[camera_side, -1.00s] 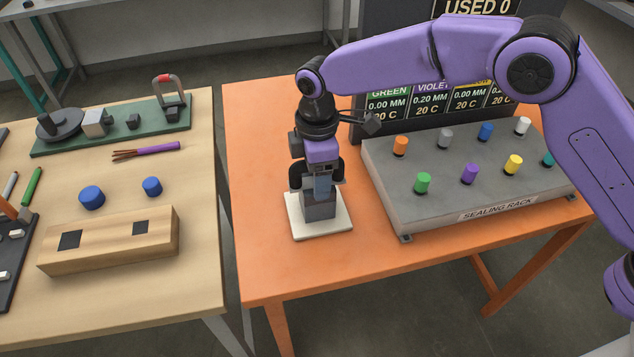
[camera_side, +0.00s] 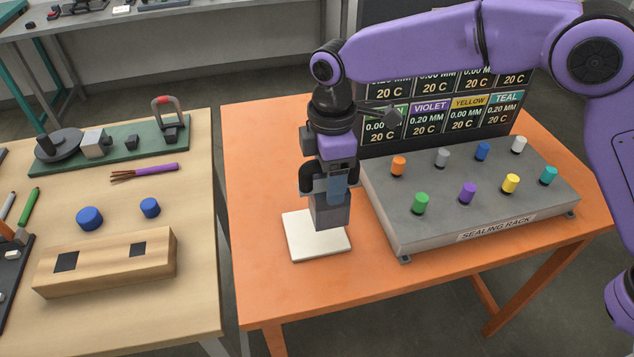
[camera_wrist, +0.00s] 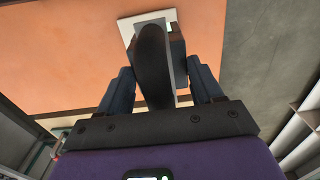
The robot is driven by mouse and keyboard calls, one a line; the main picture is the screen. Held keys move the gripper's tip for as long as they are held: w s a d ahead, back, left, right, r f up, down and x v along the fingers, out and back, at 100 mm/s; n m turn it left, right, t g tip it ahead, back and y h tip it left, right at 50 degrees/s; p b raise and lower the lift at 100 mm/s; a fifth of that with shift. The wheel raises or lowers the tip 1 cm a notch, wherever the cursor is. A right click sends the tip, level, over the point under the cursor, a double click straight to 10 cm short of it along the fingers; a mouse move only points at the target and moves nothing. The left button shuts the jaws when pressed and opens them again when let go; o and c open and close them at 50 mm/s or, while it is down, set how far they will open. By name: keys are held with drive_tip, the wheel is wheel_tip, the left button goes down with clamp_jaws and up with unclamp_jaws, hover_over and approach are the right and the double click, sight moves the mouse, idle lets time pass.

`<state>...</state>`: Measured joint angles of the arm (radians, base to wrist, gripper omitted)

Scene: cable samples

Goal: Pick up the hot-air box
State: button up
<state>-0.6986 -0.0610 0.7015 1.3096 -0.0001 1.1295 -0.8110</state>
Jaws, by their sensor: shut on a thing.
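The hot-air box (camera_side: 330,212) is a small dark grey block. My gripper (camera_side: 329,196) is shut on its upper part and holds it over the white pad (camera_side: 306,246) on the orange table. In the side view the box looks raised off the pad, toward its right side. In the wrist view, the box (camera_wrist: 177,45) shows between the two dark fingers of my gripper (camera_wrist: 165,75), partly hidden behind a dark rounded part in front. The white pad shows beyond it (camera_wrist: 128,24).
The grey sealing rack (camera_side: 440,228) with several coloured plugs stands close to the right of my gripper. A display board (camera_side: 380,140) stands behind it. A wooden table on the left holds a block with square holes (camera_side: 105,268). The orange table's front left is clear.

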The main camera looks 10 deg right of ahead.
drive_tip(key=s+d+r, duration=0.6)
drive_tip(key=s+d, duration=0.1)
drive_tip(key=s, duration=0.1)
drive_tip(key=shift+d+r, duration=0.2)
drive_tip(key=shift+d, duration=0.05)
drive_tip(key=w+d+f+m, duration=0.1)
drive_tip(key=w+d, duration=0.4)
drive_tip(key=w, duration=0.4)
drive_tip(key=w+d+m, duration=0.2)
drive_tip(key=w+d, duration=0.4)
drive_tip(key=w, duration=0.2)
drive_tip(key=shift+w+f, duration=0.4)
drive_tip(key=shift+f, duration=3.6)
drive_tip(key=shift+r, duration=0.15)
